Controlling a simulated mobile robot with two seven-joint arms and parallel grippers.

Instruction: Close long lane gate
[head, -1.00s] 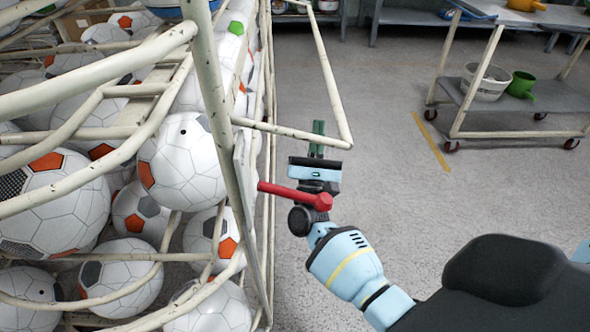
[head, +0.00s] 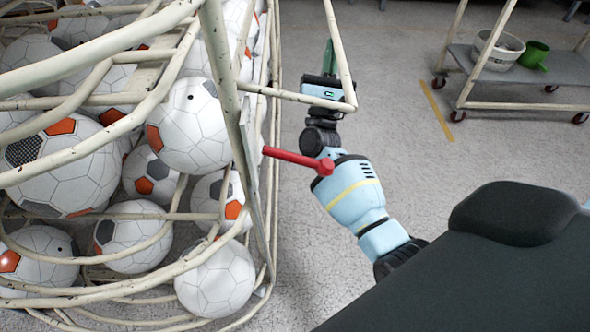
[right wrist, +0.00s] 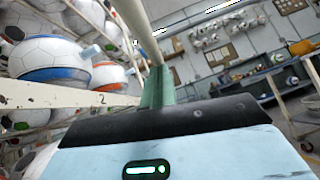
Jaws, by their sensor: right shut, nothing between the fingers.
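The cream metal gate frame (head: 341,52) sticks out from the ball cage into the aisle, so it stands open. A red lever (head: 292,156) with a round end juts from the cage side below it. My right gripper (head: 329,52) is shut and empty, its green fingers together. It is at the gate's outer end, with the lower bar crossing in front of its body in the head view. In the right wrist view the fingers (right wrist: 158,88) are right by a gate bar (right wrist: 138,22); I cannot tell whether they touch. My left gripper is not in view.
The cage (head: 215,60) on the left is full of soccer balls (head: 70,170). A trolley (head: 520,68) with a white bucket (head: 497,48) and a green pot (head: 533,55) stands at the upper right. The grey floor between has a yellow stripe and is clear.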

